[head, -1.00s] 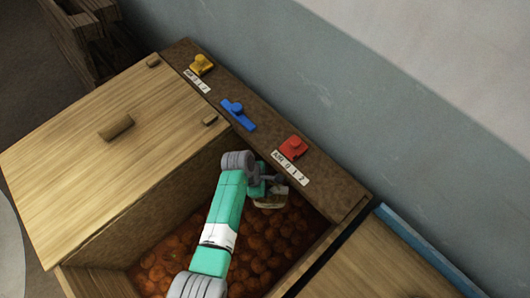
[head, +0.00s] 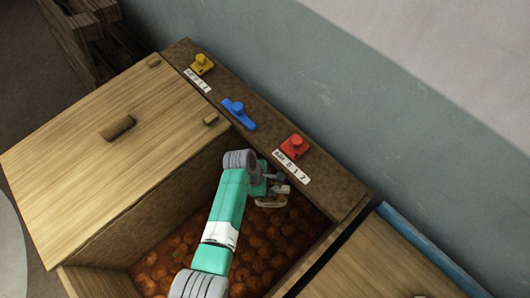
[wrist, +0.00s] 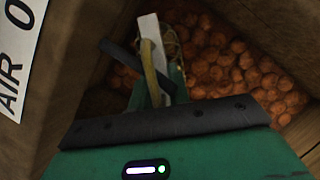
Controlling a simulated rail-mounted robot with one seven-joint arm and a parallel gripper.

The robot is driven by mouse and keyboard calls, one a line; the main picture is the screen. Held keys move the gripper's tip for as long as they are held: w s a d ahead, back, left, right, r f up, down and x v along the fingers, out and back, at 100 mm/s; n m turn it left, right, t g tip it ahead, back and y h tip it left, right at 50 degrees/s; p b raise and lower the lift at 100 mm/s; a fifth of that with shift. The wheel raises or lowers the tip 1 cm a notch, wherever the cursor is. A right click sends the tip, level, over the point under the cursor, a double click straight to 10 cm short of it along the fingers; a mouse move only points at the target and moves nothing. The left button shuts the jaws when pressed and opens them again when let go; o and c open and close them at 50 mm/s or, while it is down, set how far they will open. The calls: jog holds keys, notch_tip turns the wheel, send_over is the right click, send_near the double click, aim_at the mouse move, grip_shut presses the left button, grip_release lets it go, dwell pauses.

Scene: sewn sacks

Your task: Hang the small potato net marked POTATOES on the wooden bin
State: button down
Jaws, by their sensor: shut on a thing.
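The wooden bin (head: 165,238) stands open at its front right, with its plank lid (head: 75,165) over the left part. Several round orange-brown potatoes (head: 185,245) fill it. My gripper (head: 276,189) is over the open part, close to the back ledge. It is shut on a small tan thing (head: 271,202), which looks like the potato net. In the wrist view a yellowish loop (wrist: 154,75) sits between the fingers (wrist: 146,62), with some netting (wrist: 172,45) beyond it. The POTATOES mark cannot be read.
The brown back ledge (head: 325,187) carries a yellow knob (head: 202,65), a blue lever (head: 238,113) and a red knob (head: 294,147), with white labels. A grey wall (head: 300,80) stands behind. A wooden top with a blue edge (head: 425,250) lies right of the bin.

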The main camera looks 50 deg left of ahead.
jog(key=shift+w+d+r, duration=0.1)
jog(key=shift+w+r, duration=0.05)
jog(key=shift+w, duration=0.2)
